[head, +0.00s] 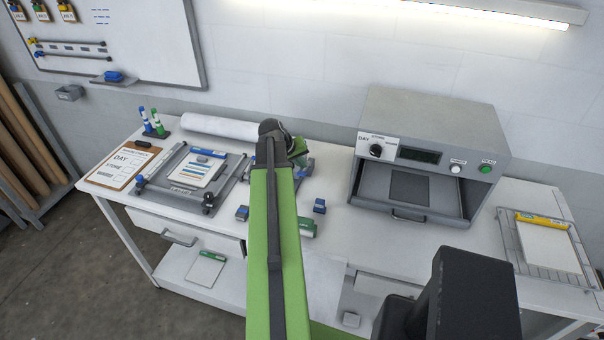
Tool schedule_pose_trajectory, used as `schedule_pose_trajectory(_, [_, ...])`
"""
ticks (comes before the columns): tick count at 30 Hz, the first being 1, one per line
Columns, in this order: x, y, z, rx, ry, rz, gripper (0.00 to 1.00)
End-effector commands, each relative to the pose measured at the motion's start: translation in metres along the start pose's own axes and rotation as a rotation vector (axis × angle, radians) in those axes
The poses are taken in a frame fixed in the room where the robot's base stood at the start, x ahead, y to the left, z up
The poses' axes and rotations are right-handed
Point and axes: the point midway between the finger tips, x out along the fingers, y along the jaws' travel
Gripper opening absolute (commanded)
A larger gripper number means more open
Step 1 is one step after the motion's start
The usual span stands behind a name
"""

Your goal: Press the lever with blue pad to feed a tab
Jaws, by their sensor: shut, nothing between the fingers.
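A grey device (306,166) sits on the bench, mostly hidden behind my green arm. A small blue block (320,206) stands to the right of my arm, and another blue block (242,213) stands to its left. A green and grey block (307,227) is near the bench's front edge. I cannot tell which blue piece is the lever's pad, as the lever is not clearly visible. My gripper is hidden behind my arm, so its place relative to the lever does not show.
The grey press (437,120) stands at the right with its tray (410,193) open to view. A frame with papers (195,178), a clipboard (124,165) and markers (153,122) are at the left. A wire rack (548,243) is far right. Bench space before the press is clear.

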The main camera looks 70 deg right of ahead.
Motion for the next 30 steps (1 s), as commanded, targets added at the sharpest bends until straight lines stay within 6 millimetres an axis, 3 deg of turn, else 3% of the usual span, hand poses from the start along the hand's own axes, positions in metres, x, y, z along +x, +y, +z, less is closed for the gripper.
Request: schedule_pose_trajectory(30, [0.0059,-0.0042,0.0043,0.0,0.0,0.0,0.0])
